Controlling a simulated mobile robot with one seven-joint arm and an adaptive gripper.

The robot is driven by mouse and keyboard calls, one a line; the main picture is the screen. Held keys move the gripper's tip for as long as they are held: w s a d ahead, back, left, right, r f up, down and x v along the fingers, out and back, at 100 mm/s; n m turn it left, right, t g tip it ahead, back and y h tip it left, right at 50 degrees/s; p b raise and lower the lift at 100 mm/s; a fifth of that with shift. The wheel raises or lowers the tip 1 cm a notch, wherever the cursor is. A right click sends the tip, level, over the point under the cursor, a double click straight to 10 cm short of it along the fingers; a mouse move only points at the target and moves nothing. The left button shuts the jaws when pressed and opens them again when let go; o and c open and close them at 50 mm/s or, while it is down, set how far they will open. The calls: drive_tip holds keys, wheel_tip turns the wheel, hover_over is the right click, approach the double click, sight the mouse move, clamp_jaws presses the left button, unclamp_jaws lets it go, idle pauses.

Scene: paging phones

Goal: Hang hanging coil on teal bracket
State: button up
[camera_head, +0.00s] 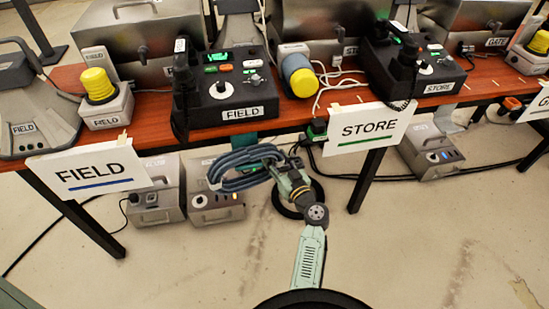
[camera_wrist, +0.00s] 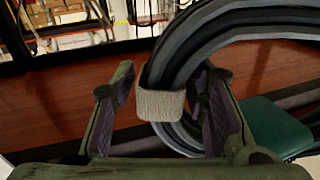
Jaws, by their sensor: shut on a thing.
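The hanging coil (camera_head: 238,166) is a loop of blue-grey cable in front of and below the table edge. In the wrist view the coil (camera_wrist: 215,45) arches up to the right, with a light grey band (camera_wrist: 160,104) around it. My gripper (camera_head: 277,163) is shut on the coil at this band; its fingers (camera_wrist: 163,85) stand on both sides. The teal bracket (camera_wrist: 277,126) shows at the lower right of the wrist view, beside the coil. In the head view only a small teal part (camera_head: 243,139) shows under the table edge, partly behind the coil.
The wooden table (camera_head: 285,112) carries a FIELD phone unit (camera_head: 221,88), a STORE unit (camera_head: 411,70) and yellow-capped beacons. FIELD (camera_head: 85,172) and STORE (camera_head: 366,128) signs hang at its front edge. Metal boxes (camera_head: 214,192) and cables lie on the floor below.

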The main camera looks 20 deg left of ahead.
drive_tip(key=o, duration=0.3)
drive_tip(key=shift+w+d, duration=0.2)
drive_tip(key=shift+d, duration=0.05)
drive_tip(key=shift+s+a, duration=0.15)
drive_tip(key=shift+a, duration=0.1)
drive_tip(key=v, duration=1.2)
